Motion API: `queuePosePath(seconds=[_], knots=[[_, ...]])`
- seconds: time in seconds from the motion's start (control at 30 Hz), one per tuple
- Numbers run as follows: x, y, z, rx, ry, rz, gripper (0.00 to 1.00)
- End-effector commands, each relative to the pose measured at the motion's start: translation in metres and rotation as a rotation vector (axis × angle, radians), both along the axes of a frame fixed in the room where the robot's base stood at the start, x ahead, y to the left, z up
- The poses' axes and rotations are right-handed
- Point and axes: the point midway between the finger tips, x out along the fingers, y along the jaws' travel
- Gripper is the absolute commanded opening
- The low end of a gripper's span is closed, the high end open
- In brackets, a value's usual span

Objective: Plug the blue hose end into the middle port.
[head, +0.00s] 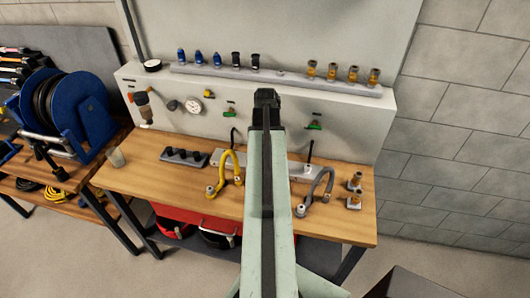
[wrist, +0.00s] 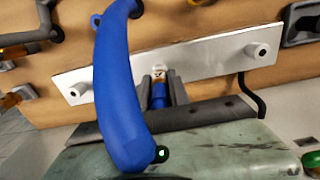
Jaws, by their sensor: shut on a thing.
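In the wrist view, a thick blue hose (wrist: 118,85) curves across the left half, from the top down to the near side of my gripper. My gripper (wrist: 160,88) is shut on the blue hose end (wrist: 159,98), a blue collar between its two dark fingers. The pale tip of the end points at the middle of a white port plate (wrist: 115,75), between a left port (wrist: 76,91) and a right port (wrist: 258,50). The middle port is covered by the tip; I cannot tell whether the tip is in it. In the head view my arm hides the gripper and blue hose.
On the wooden bench (head: 150,173) a yellow hose (head: 228,165) and a grey hose (head: 321,187) stand either side of my arm. Brass fittings (head: 354,190) stand at the right, a dark block (head: 185,156) at the left. A white panel (head: 350,120) rises behind.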

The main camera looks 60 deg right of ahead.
Motion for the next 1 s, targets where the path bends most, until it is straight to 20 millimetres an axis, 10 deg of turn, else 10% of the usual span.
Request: queuePosePath(seconds=[0.87,0.9,1.0], knots=[[0.0,0.0,-0.011,0.0,0.0,0.0,0.0],[0.0,0.0,-0.01,0.0,0.0,0.0,0.31],[0.0,0.0,-0.01,0.0,0.0,0.0,0.48]])
